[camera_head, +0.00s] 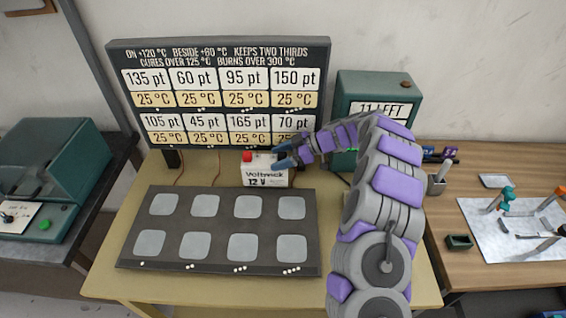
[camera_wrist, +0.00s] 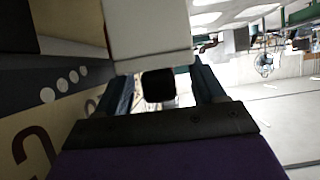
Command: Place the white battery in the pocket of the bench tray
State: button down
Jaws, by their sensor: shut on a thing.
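The white battery (camera_head: 265,176), marked "Voltrick 12 V" and with a red cap on its top left, is upright between the sign board and the dark panel. My gripper (camera_head: 284,156) reaches in from the right and is shut on its top. In the wrist view the battery (camera_wrist: 150,28) shows as a pale block, with a black terminal between the fingers (camera_wrist: 160,84). I cannot tell whether its base touches the yellow bench. No pocket shows clearly; any pocket under the battery is hidden, and I cannot tell which part is the bench tray.
The dark panel (camera_head: 220,222) with several grey pads lies in front. The sign board (camera_head: 222,85) stands behind, with wires below it. A green box (camera_head: 372,92) stands at back right. The wooden bench (camera_head: 475,180) at right holds tools and a small dark dish (camera_head: 459,242).

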jog(key=shift+w+a+r, duration=0.15)
jog(key=shift+w+a, duration=0.05)
jog(key=shift+w, duration=0.15)
jog(key=shift+f+b, duration=0.4)
jog(key=shift+f, duration=1.35)
jog(key=shift+c, duration=1.9)
grip_release()
jog(key=shift+s+d+f, duration=0.1)
jog(key=shift+d, duration=0.05)
